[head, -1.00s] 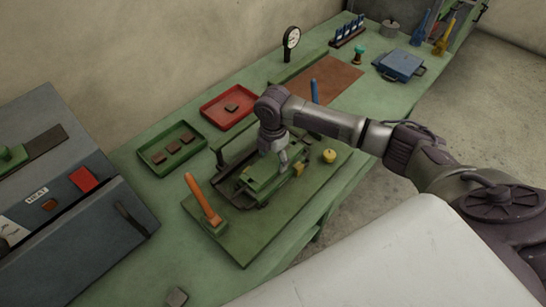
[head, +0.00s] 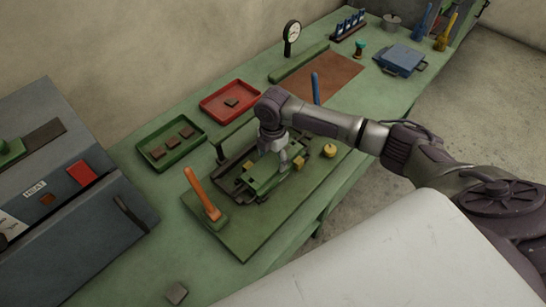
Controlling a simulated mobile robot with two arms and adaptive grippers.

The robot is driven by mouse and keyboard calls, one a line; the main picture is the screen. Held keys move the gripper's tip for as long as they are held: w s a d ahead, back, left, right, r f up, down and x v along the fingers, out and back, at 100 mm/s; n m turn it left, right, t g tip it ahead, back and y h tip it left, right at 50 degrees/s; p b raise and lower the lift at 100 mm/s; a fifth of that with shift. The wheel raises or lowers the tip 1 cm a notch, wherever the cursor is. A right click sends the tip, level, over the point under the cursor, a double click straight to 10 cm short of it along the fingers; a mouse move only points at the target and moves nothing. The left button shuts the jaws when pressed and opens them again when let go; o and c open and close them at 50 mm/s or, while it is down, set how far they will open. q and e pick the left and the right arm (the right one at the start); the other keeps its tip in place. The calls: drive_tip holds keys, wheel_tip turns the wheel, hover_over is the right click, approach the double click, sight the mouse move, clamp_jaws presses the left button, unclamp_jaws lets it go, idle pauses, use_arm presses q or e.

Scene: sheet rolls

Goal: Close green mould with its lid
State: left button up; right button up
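The green mould (head: 262,185) sits near the middle of a green board on the bench, with small yellow pieces at its near-left and far-right ends. My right gripper (head: 282,163) points down over the mould's middle, at or just above its top. The wrist and fingers cover part of the mould. I cannot tell whether the fingers are open or shut, or where the lid ends and the mould begins. My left gripper is not in view.
An orange lever (head: 203,195) stands left of the mould, and a blue handle (head: 316,88) behind my arm. A yellow knob (head: 329,151) is to the right. A green tray (head: 153,165) and red tray (head: 208,108) lie behind. A grey heater box (head: 75,225) fills the left.

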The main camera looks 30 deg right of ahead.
drive_tip(key=o, duration=0.3)
drive_tip(key=shift+o, duration=0.2)
drive_tip(key=shift+s, duration=0.1)
drive_tip(key=shift+f, duration=0.1)
wheel_tip(320, 180, up, 12)
idle(0.9)
